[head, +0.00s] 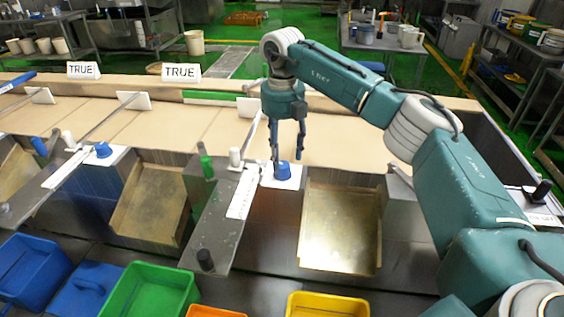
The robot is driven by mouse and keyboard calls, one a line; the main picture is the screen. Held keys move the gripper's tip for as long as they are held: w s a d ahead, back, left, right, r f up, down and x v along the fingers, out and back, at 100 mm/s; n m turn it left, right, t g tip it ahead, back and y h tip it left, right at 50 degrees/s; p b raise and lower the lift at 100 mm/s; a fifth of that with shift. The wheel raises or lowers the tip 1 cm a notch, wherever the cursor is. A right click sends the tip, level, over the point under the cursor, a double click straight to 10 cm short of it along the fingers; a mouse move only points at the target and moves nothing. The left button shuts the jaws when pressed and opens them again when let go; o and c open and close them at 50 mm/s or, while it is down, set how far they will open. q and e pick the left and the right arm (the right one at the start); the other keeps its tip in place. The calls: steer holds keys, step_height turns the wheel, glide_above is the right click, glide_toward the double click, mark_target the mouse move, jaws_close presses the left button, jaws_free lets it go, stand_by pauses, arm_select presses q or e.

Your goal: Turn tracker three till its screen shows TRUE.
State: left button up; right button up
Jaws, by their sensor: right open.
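A blue knob (283,172) sits on a white plate near the centre of the head view, and I take it for part of a tracker. A second blue knob (103,150) sits on a white plate to the left. No number can be read on either. Two screens read TRUE: one at the back left (83,70) and one right of it (181,72). No screen shows behind my right arm, which covers that area. My right gripper (286,156) points down, open and empty, with its fingertips close to the central knob; contact cannot be told. My left gripper is out of view.
A metal arm plate (220,215) with a black knob (204,259) stands left of the central blue knob. Metal chutes (340,225) slope at the front. Blue, green (150,292) and yellow (327,305) bins stand below. The tan belt surface (350,145) behind is mostly clear.

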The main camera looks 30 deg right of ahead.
mark_target(282, 164)
steer(key=shift+f+p, duration=0.4)
steer(key=shift+f, duration=1.95)
steer(key=shift+c, duration=0.3)
steer(key=shift+r, duration=0.1)
steer(key=c, duration=1.1)
